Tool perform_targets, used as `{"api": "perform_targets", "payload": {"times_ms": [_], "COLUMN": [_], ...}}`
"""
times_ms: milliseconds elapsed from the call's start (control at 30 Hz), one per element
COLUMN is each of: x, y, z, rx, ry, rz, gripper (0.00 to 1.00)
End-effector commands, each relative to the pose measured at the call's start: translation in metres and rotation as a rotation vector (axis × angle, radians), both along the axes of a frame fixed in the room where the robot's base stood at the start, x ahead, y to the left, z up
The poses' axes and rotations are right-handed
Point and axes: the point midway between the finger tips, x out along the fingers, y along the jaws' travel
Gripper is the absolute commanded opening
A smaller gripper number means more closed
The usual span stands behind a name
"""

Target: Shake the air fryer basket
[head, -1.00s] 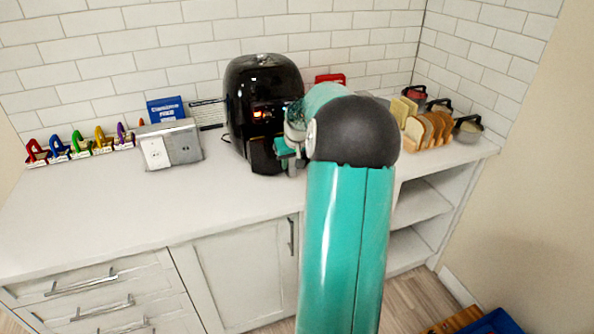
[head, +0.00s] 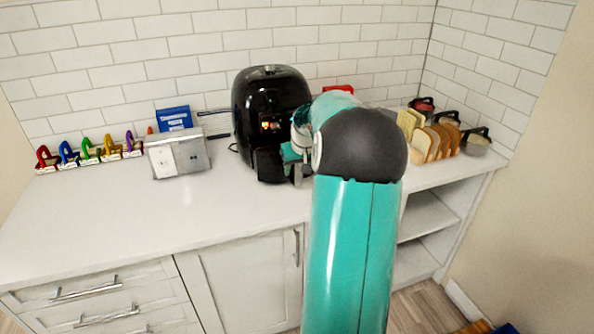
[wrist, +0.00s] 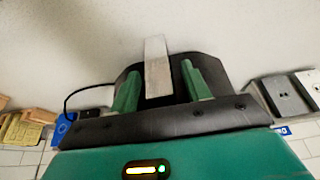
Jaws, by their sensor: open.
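The black air fryer (head: 268,100) stands upright on the counter against the tiled wall in the head view. Its basket (head: 270,166) appears seated in the lower front. A light grey bar, seemingly the basket handle (head: 297,175), sticks out at the front. My gripper (head: 292,157) is at the fryer's front right, partly hidden by my arm. In the wrist view, my gripper's (wrist: 161,88) two green fingers are open, one on each side of the grey handle (wrist: 157,68). Gaps show between the fingers and the handle.
A grey double-socket box (head: 178,154) and several coloured stands (head: 88,150) are to the left. Bread slices in a rack (head: 436,140) and several lidded pots (head: 477,141) are to the right. The counter's front left (head: 120,220) is clear.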

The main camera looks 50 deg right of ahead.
Motion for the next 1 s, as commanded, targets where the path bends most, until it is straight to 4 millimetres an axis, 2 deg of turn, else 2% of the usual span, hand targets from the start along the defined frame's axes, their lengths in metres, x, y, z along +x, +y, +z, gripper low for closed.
{"api": "perform_targets", "payload": {"times_ms": [300,500,700,1000], "x": [-0.023,-0.034,-0.039,-0.040], "y": [0.013,0.021,0.024,0.023], "z": [0.066,0.099,0.112,0.111], "rx": [-0.005,-0.003,-0.002,-0.004], "ry": [-0.003,-0.001,-0.001,-0.001], "rz": [-0.001,0.000,0.000,-0.002], "gripper": [0.47,0.47,0.47,0.47]}}
